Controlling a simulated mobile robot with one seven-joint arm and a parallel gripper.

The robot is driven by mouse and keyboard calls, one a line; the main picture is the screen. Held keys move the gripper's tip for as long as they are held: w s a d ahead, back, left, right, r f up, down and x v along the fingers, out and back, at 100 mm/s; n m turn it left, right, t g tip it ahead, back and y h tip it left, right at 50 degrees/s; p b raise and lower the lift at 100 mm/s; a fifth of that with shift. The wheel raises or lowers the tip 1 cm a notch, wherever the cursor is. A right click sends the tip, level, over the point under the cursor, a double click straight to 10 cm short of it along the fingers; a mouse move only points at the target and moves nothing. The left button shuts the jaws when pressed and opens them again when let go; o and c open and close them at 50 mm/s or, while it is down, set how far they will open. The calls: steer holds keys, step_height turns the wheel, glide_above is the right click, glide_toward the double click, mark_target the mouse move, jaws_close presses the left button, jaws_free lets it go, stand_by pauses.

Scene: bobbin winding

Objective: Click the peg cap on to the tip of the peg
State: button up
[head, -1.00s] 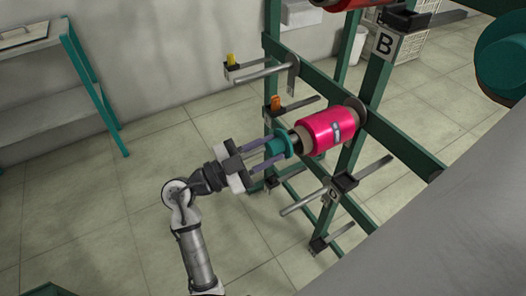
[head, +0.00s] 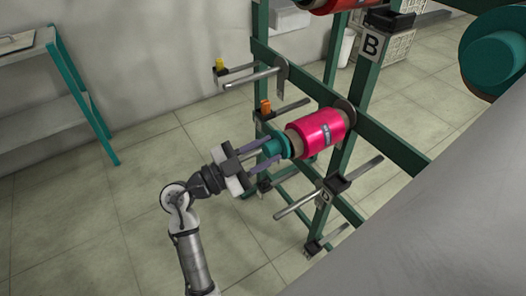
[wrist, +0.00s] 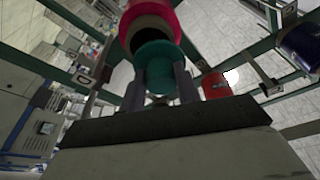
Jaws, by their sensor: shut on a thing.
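The teal peg cap (head: 277,147) is between the fingers of my gripper (head: 270,150), which is shut on it. The cap sits in line with the pink bobbin (head: 322,131), close against the bobbin's tan core end (head: 294,142). In the wrist view the cap (wrist: 158,68) is between the two fingers of my gripper (wrist: 160,80), with the pink bobbin (wrist: 176,28) and its dark core opening beyond it. The peg runs inside the bobbin; its tip is hidden by the cap and core, so I cannot tell whether the cap is seated.
The green rack (head: 378,138) carries other bare pegs, one with a yellow cap piece (head: 219,63) and one with an orange piece (head: 265,106). Another peg (head: 298,203) sticks out below the bobbin. A shelf (head: 50,125) stands at left. The floor between is clear.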

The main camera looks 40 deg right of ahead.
steer(key=shift+d, duration=0.25)
steer(key=o, duration=1.2)
steer(key=shift+b+v, duration=2.15)
steer(key=shift+v, duration=4.75)
steer(key=shift+f, duration=0.1)
